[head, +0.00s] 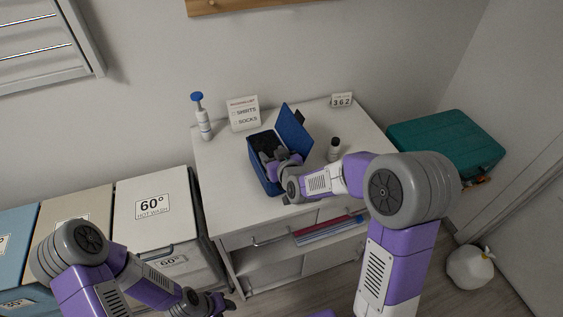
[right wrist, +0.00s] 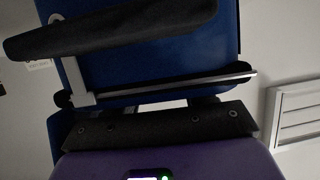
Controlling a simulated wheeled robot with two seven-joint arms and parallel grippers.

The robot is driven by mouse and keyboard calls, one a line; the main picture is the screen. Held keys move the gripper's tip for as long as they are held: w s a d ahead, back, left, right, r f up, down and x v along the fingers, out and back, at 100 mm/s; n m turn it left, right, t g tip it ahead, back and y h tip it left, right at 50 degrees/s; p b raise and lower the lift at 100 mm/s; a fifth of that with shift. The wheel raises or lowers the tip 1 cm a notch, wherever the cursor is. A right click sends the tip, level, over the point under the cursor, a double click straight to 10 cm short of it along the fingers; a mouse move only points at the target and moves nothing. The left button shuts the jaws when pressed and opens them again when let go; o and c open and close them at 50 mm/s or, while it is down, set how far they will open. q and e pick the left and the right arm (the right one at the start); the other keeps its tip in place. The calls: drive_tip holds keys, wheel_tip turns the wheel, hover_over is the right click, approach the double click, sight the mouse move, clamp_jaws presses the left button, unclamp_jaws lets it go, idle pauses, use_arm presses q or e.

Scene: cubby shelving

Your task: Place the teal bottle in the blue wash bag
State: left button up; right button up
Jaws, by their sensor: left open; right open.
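The blue wash bag (head: 262,178) stands open on the white dresser, its lid (head: 293,134) raised at the right. Its dark blue panel (right wrist: 165,65) fills much of the right wrist view, with black parts across it. My right gripper (head: 272,158) is open and reaches over the bag's opening, covering part of it; its fingertips are hard to make out. I cannot pick out a teal bottle in either view; the bag's inside is dark and partly hidden. My left gripper (head: 225,303) is open and low in front of the dresser, away from the bag.
A white bottle with a blue cap (head: 203,118) and a sign (head: 243,113) stand left of the bag. A dark bottle (head: 334,150) and a small number block (head: 341,100) stand right. A teal case (head: 440,138) is beside the dresser; laundry bins (head: 155,205) stand left.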

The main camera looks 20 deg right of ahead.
drive_tip(key=p+v, duration=0.1)
drive_tip(key=v, duration=0.9)
drive_tip(key=shift+r, duration=0.1)
drive_tip(key=shift+v, duration=0.8)
